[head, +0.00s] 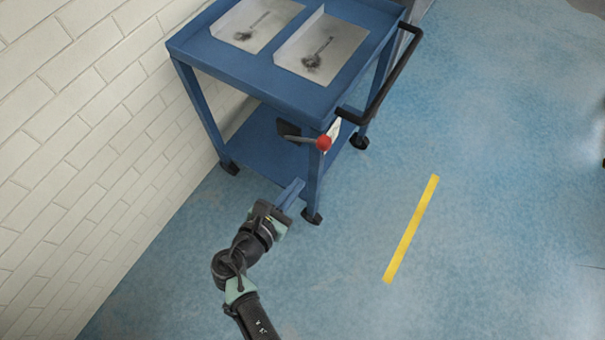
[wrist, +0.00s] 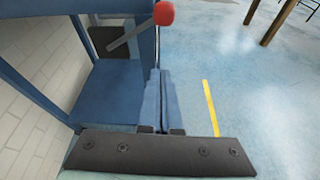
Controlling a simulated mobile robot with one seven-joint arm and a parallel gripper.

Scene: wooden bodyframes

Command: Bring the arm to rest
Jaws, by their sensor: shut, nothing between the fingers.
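My gripper (head: 296,185) is shut and empty, its two blue fingers side by side. In the head view it points up and right toward the lower part of a blue cart (head: 250,78), close to its near leg. I cannot tell whether the fingertips touch the cart. In the wrist view the closed fingers of my gripper (wrist: 159,74) stand upright in the middle, just right of the cart's lower shelf (wrist: 105,92). My dark arm reaches up from the bottom edge in the head view and is bent at a joint.
A red-knobbed lever (head: 323,143) sticks out from the cart above my gripper. The cart has a black handle (head: 388,80) and two pale plates on top. A white brick wall (head: 70,130) is at left. Open blue floor with a yellow stripe (head: 411,229) lies at right.

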